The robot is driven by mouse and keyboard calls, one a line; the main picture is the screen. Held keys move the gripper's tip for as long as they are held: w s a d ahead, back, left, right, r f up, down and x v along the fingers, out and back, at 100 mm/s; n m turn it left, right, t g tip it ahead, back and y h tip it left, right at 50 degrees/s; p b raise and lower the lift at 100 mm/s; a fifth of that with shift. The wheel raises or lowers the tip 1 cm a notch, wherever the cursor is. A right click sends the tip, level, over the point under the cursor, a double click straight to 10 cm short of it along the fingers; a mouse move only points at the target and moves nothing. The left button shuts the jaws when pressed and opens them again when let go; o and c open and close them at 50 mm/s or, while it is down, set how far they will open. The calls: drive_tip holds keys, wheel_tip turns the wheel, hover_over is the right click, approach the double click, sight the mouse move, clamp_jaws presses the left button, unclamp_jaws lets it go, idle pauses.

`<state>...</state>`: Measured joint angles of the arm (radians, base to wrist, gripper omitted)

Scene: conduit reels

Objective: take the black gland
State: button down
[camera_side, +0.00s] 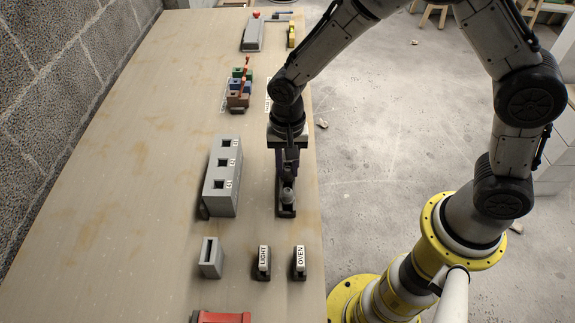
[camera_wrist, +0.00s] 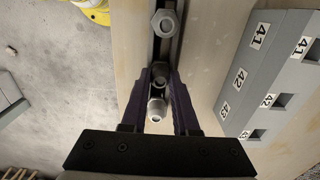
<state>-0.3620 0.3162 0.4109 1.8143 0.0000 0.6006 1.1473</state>
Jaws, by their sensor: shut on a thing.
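My gripper (camera_wrist: 160,78) points down over a narrow dark rail (camera_side: 287,212) near the table's right edge, and it also shows in the side view (camera_side: 288,172). Its dark fingers are closed in around a gland (camera_wrist: 160,74) whose upper part looks grey with a dark opening; its full colour is hard to tell. Another grey gland (camera_wrist: 157,109) shows between the fingers, closer to the palm in the picture. A larger grey hex-shaped gland (camera_wrist: 165,22) stands on the rail beyond the fingertips; it also shows in the side view (camera_side: 288,194). I cannot make out a clearly black gland.
A grey block with square holes (camera_side: 222,180), labelled 41, 42 and 43 in the wrist view, stands left of the rail. A slotted grey block (camera_side: 210,258) and the LIGHT (camera_side: 264,264) and OVEN (camera_side: 299,264) pieces stand in front. The table's left side is clear.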

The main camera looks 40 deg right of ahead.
drive_tip(key=shift+r, duration=1)
idle(0.4)
drive_tip(key=shift+r, duration=1.05)
drive_tip(key=shift+r, duration=0.15)
